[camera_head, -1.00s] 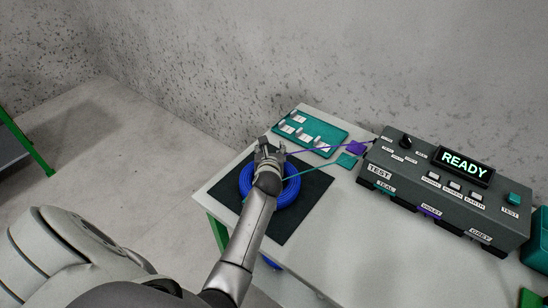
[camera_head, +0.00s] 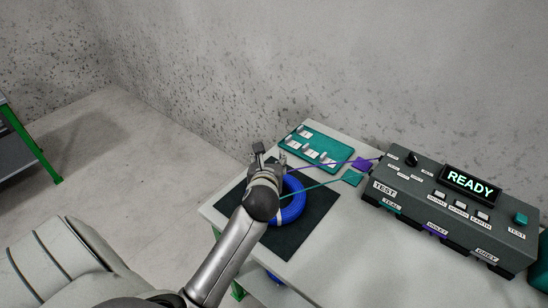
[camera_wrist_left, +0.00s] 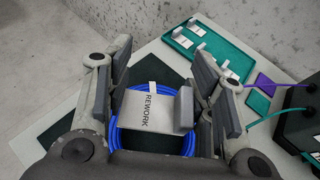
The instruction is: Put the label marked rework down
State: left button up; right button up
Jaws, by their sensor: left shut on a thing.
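The rework label (camera_wrist_left: 146,106) is a pale card with REWORK printed on it and a grey block at its right end. My left gripper (camera_head: 268,157) is shut on it; its fingers also show in the left wrist view (camera_wrist_left: 164,75), one on each side of the label. In that view the label covers part of the blue cable coil (camera_wrist_left: 125,147). In the head view my gripper and wrist hide the left part of the coil (camera_head: 294,205). The coil lies on a black mat (camera_head: 313,220). The gap between label and coil cannot be judged. My right gripper is out of view.
A teal tray (camera_head: 338,160) with several white-labelled clips lies behind the mat. A purple tag (camera_head: 361,163) and a teal tag (camera_head: 352,178) with leads lie beside it. A grey test box (camera_head: 450,210) reading READY stands at right. Bare white tabletop (camera_head: 335,240) lies right of the mat.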

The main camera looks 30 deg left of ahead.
pick_arm(q)
jog(key=a+v, duration=0.1)
jog(key=v, duration=0.5)
jog(key=shift+s, duration=0.3)
